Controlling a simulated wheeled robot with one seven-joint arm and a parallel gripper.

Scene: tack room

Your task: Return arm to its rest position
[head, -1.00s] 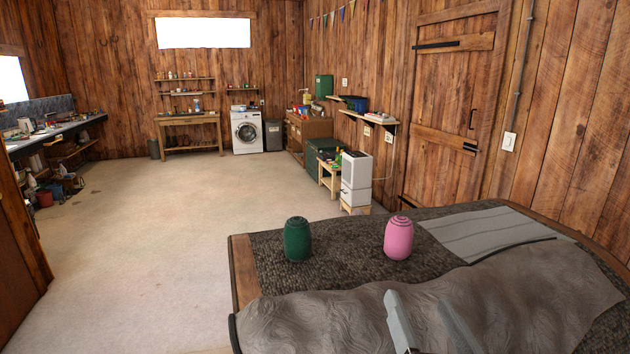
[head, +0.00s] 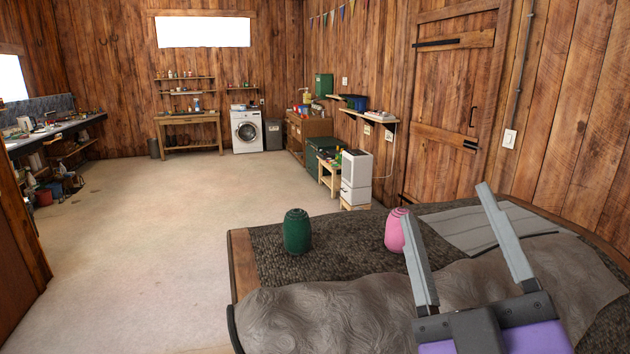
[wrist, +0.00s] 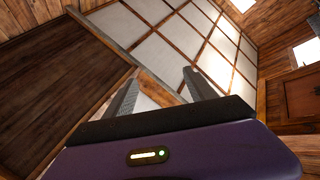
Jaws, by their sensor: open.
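My gripper (head: 455,238) is raised over the right part of the table in the head view. Its two grey fingers are wide apart with nothing between them. It also shows in the wrist view (wrist: 158,85), fingers apart and pointing toward the panelled ceiling and wooden walls. No loose object shows near the fingertips there. In the head view, one finger partly covers a pink ribbed canister (head: 395,232) that stands upright on the table. The rest of my arm is mostly out of view.
A dark green ribbed canister (head: 297,232) stands upright left of the pink one. Both are on a dark woven cover (head: 345,257). A crumpled grey cloth (head: 310,315) lies along the front, and a folded grey cloth (head: 470,235) lies at the back right. Open floor (head: 150,240) is left.

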